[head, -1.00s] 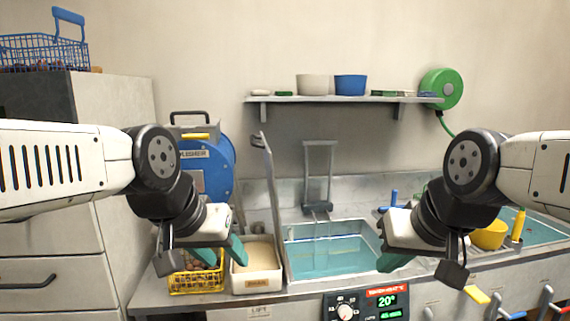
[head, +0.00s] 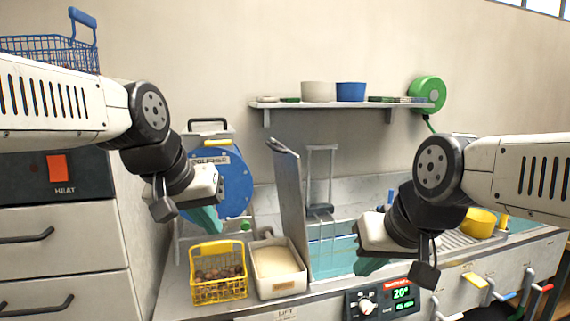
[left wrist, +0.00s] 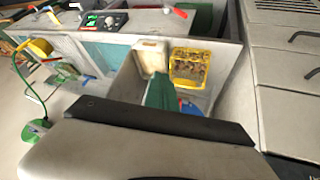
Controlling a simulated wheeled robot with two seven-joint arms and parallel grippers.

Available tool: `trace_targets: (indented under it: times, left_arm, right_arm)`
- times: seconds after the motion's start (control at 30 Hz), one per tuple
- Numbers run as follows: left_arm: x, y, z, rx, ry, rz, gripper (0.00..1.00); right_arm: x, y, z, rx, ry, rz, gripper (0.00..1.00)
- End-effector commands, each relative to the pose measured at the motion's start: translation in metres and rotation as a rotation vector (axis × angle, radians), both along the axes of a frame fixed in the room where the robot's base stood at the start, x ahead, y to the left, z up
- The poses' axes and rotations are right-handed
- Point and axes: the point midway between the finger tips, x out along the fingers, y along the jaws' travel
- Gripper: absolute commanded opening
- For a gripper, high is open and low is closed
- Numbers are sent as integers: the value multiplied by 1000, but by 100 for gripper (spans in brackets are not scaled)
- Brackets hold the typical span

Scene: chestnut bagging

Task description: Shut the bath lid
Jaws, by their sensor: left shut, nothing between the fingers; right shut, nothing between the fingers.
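The bath (head: 328,266) is a sunken tank of teal water in the counter, and its lid (head: 291,200) stands upright, raised along the bath's left edge. My left gripper (head: 206,220), with teal fingers, is shut and empty, left of the lid and above the counter behind the yellow basket. Its shut fingers also show in the left wrist view (left wrist: 161,92). My right gripper (head: 370,266) is shut and empty over the right part of the bath, hiding some of the water. Neither gripper touches the lid.
A yellow basket of chestnuts (head: 219,291) and a cream bin (head: 294,283) stand left of the bath. A metal lift frame (head: 320,180) rises behind it. A control panel with a dial (head: 366,307) is on the front. A blue round machine (head: 236,188) stands behind.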

Motion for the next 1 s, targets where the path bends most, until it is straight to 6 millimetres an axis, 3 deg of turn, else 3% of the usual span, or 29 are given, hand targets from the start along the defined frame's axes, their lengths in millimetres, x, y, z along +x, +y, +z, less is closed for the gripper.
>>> trace_targets:
  times: [0.03,0.1,0.3,0.4,0.5,0.67,1.0]
  left_arm:
    - [26,-6,21,-22,5,10,0]
    - [61,-18,48,-59,10,26,0]
    - [146,-50,105,-170,27,55,0]
    - [173,-61,120,-212,34,62,0]
    - [186,-67,128,-235,36,66,0]
    - [195,-72,124,-244,40,67,0]
    - [227,-97,72,-243,43,65,0]
  right_arm:
    - [0,0,0,0,0,0,0]
    - [0,0,0,0,0,0,0]
    - [0,0,0,0,0,0,0]
    - [0,0,0,0,0,0,0]
    - [0,0,0,0,0,0,0]
    - [0,0,0,0,0,0,0]
    - [0,0,0,0,0,0,0]
